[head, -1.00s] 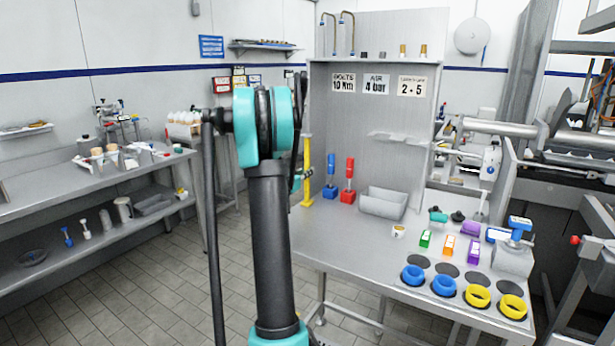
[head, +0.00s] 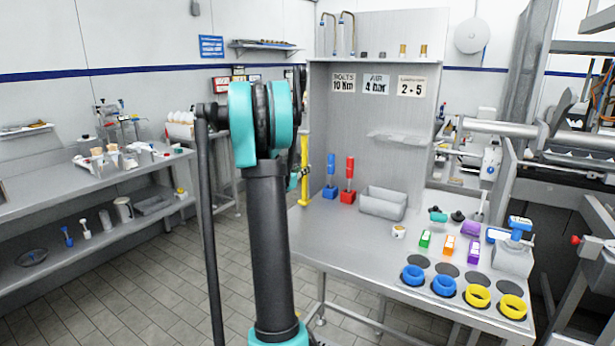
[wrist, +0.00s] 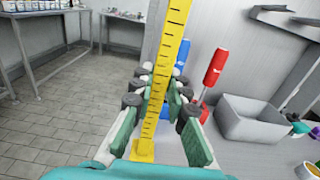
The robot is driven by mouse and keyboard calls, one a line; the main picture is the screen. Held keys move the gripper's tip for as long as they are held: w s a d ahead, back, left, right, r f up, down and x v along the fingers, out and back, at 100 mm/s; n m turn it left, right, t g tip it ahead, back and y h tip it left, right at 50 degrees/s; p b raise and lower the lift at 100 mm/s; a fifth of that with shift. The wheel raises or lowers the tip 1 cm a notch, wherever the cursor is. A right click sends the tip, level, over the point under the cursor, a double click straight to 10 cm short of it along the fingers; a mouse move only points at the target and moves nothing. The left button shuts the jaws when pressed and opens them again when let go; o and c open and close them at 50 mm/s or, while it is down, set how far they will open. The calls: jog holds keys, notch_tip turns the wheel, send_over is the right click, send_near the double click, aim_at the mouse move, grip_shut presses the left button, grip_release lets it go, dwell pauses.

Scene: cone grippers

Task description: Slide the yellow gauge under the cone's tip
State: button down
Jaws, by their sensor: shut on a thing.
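The yellow gauge (wrist: 165,78) is a flat upright bar with dark graduation marks and a wider yellow foot (wrist: 143,150). My gripper (wrist: 162,92) has its green-padded fingers on both sides of the bar and is shut on it. In the head view the gauge (head: 304,168) stands upright at the left edge of the workbench, beside my arm. My arm hides most of the gripper there. I cannot tell whether its foot touches the bench. I cannot make out the cone's tip in these frames.
The blue-handled tool (head: 331,178) and red-handled tool (head: 348,180) stand right of the gauge. A grey bin (head: 383,203) is farther right. Coloured blocks and blue and yellow rings (head: 478,296) sit at the bench's right. The bench's front left (head: 345,250) is clear.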

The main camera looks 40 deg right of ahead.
jog(key=v, duration=0.7)
jog(key=shift+s+a, duration=0.15)
jog(key=shift+a, duration=0.2)
dwell(0.5)
dwell(0.5)
